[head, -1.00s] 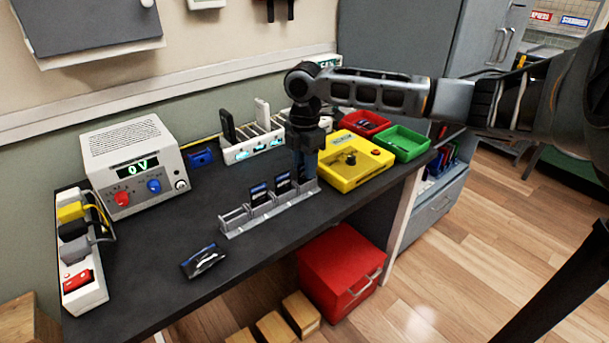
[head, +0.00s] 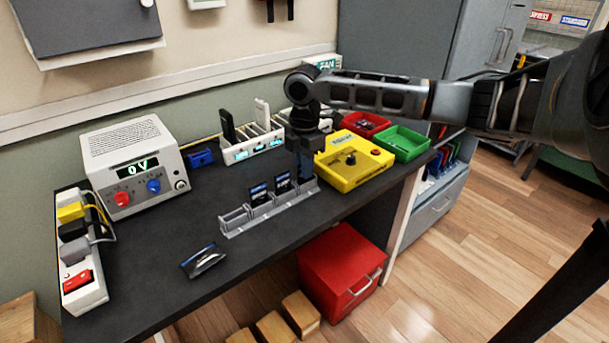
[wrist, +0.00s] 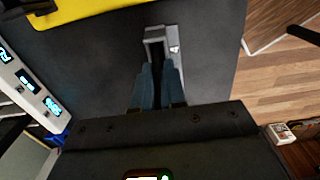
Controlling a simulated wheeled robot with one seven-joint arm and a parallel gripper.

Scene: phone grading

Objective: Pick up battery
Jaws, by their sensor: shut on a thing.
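A grey slotted rack (head: 235,222) stands on the dark bench. Two dark batteries with blue tops, one in the middle (head: 258,195) and one further right (head: 282,184), stand upright in its slots. My gripper (head: 304,178) points down at the rack's right end, beside the right-hand battery. In the wrist view my gripper (wrist: 161,68) has its blue-grey fingers close together over the end of the rack (wrist: 172,42). It is shut on a battery, which the fingers hide almost wholly. I cannot tell whether that battery is still seated in its slot.
A yellow tester (head: 352,165) sits close right of my gripper. Red (head: 366,124) and green (head: 404,142) trays lie behind it. A white phone rack (head: 252,148) stands behind. A dark flat item (head: 203,260) lies near the front edge.

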